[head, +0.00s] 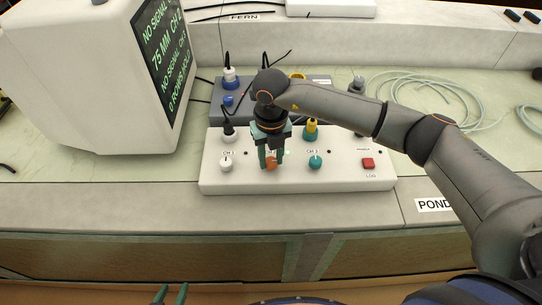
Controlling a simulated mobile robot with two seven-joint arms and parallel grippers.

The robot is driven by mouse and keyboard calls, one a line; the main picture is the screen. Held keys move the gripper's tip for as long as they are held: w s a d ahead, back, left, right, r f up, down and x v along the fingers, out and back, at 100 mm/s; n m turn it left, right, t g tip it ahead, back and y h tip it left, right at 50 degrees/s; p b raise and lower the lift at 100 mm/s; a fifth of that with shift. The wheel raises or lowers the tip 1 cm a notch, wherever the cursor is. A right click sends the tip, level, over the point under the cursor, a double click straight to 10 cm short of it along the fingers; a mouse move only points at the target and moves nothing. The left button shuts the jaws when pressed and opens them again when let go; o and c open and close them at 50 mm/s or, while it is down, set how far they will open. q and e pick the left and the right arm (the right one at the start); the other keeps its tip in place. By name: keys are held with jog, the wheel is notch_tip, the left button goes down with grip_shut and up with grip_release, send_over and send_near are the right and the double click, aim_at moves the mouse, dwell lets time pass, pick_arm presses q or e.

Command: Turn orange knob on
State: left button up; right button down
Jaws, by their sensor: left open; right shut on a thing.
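The orange knob (271,163) sits on the front of a white control box, between a white knob (226,164) and a teal knob (315,162). My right gripper (271,161) reaches down from above with its teal fingers on either side of the orange knob, shut on it. The fingers and wrist hide part of the knob and its label, so its pointer cannot be read. My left gripper (171,294) shows only its teal fingertips at the bottom edge; they are apart and empty.
The white box (343,182) also carries a red button (368,163) and plugs with cables. A grey box (219,99) stands behind it. A monitor (100,70) with green text stands at left. Coiled tubing (445,100) lies at right. The bench front left is clear.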

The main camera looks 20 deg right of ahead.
aim_at(271, 161)
jog(key=shift+m, duration=0.3)
dwell(0.4)
jog(key=c, duration=0.5)
grip_release()
notch_tip(271, 161, up, 13)
jog(key=shift+f+b, duration=0.2)
jog(key=shift+b, duration=0.1)
